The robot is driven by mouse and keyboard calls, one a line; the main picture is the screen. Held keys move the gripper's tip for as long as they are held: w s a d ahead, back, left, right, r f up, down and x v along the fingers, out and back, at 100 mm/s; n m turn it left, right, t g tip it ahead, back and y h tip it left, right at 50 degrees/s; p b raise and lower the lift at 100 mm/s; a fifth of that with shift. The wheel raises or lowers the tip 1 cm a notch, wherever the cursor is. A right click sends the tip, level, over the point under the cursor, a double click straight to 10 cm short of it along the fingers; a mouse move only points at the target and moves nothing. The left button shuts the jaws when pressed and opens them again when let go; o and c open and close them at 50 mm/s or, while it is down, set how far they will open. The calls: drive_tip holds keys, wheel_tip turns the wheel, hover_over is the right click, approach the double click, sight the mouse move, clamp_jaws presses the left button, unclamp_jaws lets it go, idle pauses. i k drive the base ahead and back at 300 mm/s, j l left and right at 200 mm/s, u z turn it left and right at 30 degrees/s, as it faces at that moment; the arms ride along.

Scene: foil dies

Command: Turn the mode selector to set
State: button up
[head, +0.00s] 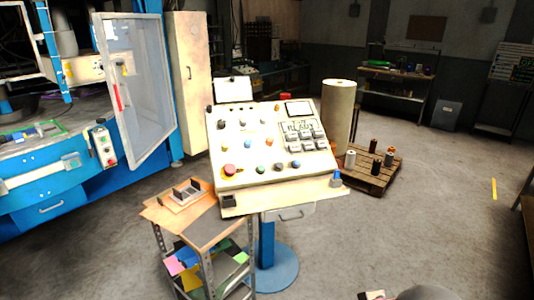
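A slanted cream control panel (272,186) stands in the middle of the head view on a blue post. It carries several knobs and buttons in rows, a large red button (229,170) at lower left, a small display and a grey keypad (301,138) at right. The mode selector is among these controls, but the labels are too small to read, so I cannot tell which it is or where it points. Only a grey rounded piece, probably my arm, and a small pale and dark piece show at the bottom edge. My gripper cannot be made out, and nothing touches the panel.
A small cart (157,212) with a tray stands against the panel's front left. A blue machine (52,196) with a clear door (135,85) is at left. A pallet (361,178) with spools and a tall roll (338,110) are behind right. The floor at right is clear.

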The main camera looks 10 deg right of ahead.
sight(221, 122)
drive_tip(key=i+j, duration=0.15)
drive_tip(key=i, duration=0.25)
drive_tip(key=i+j, duration=0.2)
drive_tip(key=i, duration=0.25)
drive_tip(key=i+j, duration=0.15)
drive_tip(key=i, duration=0.25)
